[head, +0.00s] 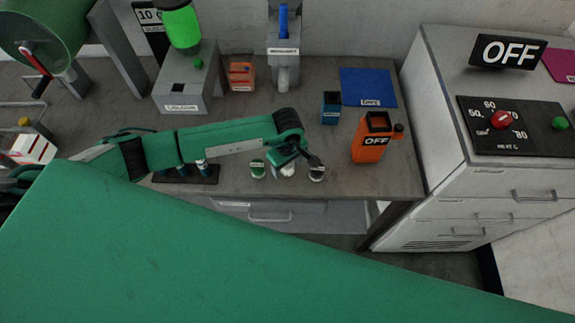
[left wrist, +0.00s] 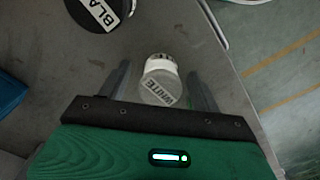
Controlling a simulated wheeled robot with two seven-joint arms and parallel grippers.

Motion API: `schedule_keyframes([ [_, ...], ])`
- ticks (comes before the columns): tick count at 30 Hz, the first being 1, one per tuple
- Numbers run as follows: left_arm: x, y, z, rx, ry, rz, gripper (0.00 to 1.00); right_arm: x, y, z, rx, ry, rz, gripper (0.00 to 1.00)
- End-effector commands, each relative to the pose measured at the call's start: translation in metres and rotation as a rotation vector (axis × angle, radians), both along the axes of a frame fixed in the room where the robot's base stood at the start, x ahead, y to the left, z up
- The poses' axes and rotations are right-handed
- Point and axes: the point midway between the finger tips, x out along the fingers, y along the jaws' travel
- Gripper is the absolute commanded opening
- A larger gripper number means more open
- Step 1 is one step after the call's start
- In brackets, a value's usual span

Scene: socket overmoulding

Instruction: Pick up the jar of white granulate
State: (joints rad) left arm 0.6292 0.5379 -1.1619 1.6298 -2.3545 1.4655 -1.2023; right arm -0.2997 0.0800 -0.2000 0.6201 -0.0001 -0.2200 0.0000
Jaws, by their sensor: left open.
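The jar of white granulate (left wrist: 160,82) stands between the two fingers of my left gripper (left wrist: 160,88) in the left wrist view, with its label reading WHITE. The fingers are open, one on each side, and a gap shows between them and the jar. In the head view the white jar (head: 287,171) is partly hidden under my left gripper (head: 300,158) near the table's front edge. A green-topped jar (head: 257,169) stands to its left and a black-topped jar (head: 317,173) to its right. The black jar also shows in the left wrist view (left wrist: 98,10). My right gripper is not in view.
A dark rack (head: 190,175) lies under my left arm. A blue mat (head: 367,87) lies at the back. The table's front edge is close to the jars.

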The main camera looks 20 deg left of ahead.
Motion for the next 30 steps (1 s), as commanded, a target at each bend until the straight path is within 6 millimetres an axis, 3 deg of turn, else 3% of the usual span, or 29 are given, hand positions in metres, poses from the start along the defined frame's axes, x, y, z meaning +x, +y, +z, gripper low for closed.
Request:
schedule_keyframes([
  [1,0.000,0.000,0.000,0.000,0.000,0.000,0.59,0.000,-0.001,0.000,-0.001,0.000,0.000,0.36],
  [8,0.000,0.000,0.000,0.000,0.000,0.000,0.16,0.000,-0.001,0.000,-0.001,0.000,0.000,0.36],
  [17,0.000,0.000,0.002,-0.001,-0.001,0.001,0.16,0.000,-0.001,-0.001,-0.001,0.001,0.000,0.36],
  [22,0.001,0.000,0.014,-0.002,-0.001,0.001,0.16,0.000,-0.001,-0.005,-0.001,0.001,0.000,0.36],
  [26,0.002,0.000,0.037,-0.003,-0.006,-0.001,0.16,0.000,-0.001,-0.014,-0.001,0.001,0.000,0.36],
  [30,0.002,0.000,0.078,-0.001,-0.007,-0.002,0.16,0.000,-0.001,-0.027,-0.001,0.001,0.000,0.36],
])
